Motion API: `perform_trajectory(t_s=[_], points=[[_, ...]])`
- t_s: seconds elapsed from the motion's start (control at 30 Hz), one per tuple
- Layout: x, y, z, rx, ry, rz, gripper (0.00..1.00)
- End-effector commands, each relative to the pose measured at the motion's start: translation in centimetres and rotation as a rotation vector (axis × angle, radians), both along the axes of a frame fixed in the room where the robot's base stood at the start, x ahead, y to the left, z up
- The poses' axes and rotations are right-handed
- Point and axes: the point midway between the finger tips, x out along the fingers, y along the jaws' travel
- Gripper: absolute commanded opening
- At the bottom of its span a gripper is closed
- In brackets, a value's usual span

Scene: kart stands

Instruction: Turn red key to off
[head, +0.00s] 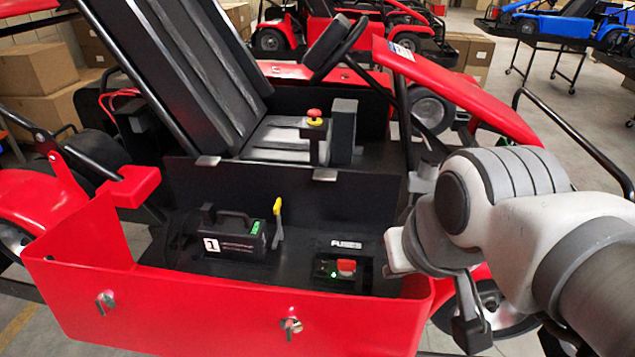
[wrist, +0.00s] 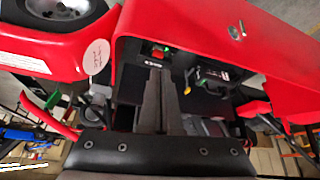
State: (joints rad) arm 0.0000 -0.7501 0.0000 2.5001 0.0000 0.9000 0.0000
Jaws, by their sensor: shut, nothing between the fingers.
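The red key (head: 346,267) is on the small black panel under the "FUSES" label, beside a lit green light (head: 333,275). The red key also shows in the wrist view (wrist: 157,52), near the red bodywork. My gripper (wrist: 162,75) shows in the wrist view as two dark fingers shut together with nothing between them, their tips below the panel in the picture and apart from the key. In the head view my arm reaches in from the right, and its hand is right of the panel; the fingertips cannot be clearly made out there.
A red front panel (head: 220,315) with two metal latches forms a wall before the dark bay. A black box with a handle (head: 232,233) and a yellow lever (head: 278,220) stand left of the key. A red-and-yellow knob (head: 314,116) sits by the seat.

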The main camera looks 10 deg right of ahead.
Motion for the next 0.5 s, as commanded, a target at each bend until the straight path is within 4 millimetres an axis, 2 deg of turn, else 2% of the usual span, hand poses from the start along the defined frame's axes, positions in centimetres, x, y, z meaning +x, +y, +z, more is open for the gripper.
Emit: perform_trajectory(t_s=[0.3, 0.37, 0.5], points=[[0.00, 0.00, 0.00, 0.000, 0.000, 0.000, 0.00], [0.02, 0.00, 0.01, 0.000, 0.000, 0.001, 0.09], [0.82, 0.00, 0.28, -0.018, 0.018, 0.037, 0.34]])
